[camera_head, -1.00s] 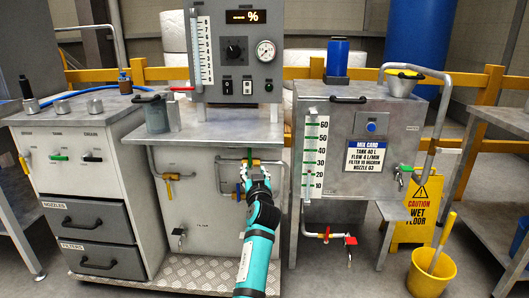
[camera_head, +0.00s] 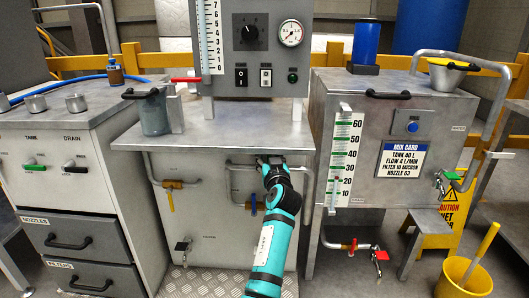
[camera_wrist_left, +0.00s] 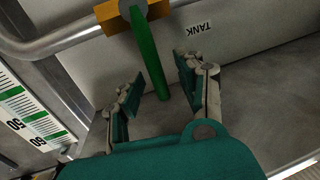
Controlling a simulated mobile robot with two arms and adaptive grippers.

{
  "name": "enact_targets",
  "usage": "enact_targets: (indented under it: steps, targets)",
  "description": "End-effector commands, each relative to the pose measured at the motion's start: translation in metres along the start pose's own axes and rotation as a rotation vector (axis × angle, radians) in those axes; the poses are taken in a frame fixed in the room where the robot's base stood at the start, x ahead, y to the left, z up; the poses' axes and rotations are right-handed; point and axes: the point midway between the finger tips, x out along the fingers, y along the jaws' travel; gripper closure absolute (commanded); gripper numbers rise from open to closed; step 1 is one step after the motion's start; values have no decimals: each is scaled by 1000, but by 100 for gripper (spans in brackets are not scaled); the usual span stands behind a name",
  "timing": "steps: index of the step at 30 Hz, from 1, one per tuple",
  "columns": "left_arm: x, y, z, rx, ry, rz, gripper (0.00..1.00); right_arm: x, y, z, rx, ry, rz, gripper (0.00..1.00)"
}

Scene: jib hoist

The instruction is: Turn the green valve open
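The green valve shows in the left wrist view as a long green lever (camera_wrist_left: 150,62) on an orange-yellow body (camera_wrist_left: 112,14) fitted to a grey pipe. The lever stands between the fingers of my left gripper (camera_wrist_left: 159,70), which are open, with a gap seen on both sides. In the head view my left gripper (camera_head: 270,160) is at the front panel just under the middle bench top and hides this valve. My right gripper is not in view.
A blue-handled valve (camera_head: 254,205) and a yellow-handled valve (camera_head: 171,197) are close by on the same panel. The bench top (camera_head: 225,135) overhangs just above my gripper. The tank (camera_head: 335,92) with its level scale (camera_head: 343,160) stands to the right.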

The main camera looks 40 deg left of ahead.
Motion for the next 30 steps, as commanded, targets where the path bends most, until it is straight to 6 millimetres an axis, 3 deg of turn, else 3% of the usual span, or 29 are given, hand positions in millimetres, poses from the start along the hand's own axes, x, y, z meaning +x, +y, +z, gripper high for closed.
enact_targets:
  steps: [10,19,30]
  targets:
    - [-1,1,0,1,0,-1,62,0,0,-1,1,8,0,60]
    - [-1,1,0,1,0,-1,98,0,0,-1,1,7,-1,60]
    - [-1,1,0,1,-1,-1,100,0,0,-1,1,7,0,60]
